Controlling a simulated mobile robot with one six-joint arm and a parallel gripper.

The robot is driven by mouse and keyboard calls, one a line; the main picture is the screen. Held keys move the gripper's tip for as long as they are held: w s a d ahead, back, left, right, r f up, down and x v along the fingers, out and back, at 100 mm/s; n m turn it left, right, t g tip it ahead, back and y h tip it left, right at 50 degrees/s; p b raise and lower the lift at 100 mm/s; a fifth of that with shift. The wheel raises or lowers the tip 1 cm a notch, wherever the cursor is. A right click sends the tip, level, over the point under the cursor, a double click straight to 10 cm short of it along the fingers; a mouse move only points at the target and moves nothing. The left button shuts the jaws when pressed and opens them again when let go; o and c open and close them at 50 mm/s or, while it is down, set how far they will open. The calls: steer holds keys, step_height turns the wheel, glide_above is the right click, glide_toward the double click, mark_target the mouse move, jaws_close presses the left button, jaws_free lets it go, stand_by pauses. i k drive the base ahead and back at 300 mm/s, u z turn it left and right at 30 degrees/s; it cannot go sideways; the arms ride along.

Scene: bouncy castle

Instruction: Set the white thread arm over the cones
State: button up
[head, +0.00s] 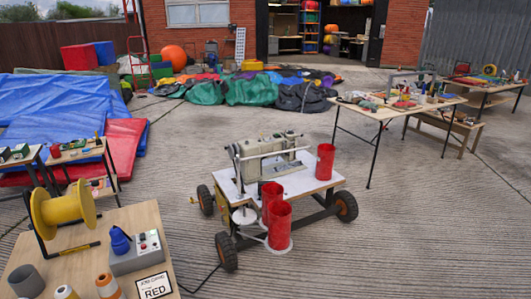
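A sewing machine (270,150) stands on a white-topped wheeled cart (308,182) in the middle of the yard. A thin pale rod (275,155) runs across the front of the machine near an upright post; it may be the white thread arm, but I cannot tell for sure. Red cylinders stand at the cart: a front one (279,226), one behind it (271,196) and one at the right (325,161). They may be the cones. White round bases (244,215) sit at the cart's near left edge. My gripper is not in view.
A near table (120,225) at lower left holds a yellow spool (62,213), a grey box (136,252), a card reading RED (153,286) and small orange-and-white cones (108,287). A cable lies by the cart's wheel. Tables with tools (390,108) stand right. Concrete around the cart is mostly clear.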

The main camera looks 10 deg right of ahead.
mark_target(238, 161)
steer(key=z, duration=0.1)
steer(key=k, duration=1.3)
steer(key=u, duration=0.5)
steer(key=i, duration=1.75)
steer(key=z, duration=0.6)
steer(key=i, duration=0.55)
steer(key=z, duration=0.15)
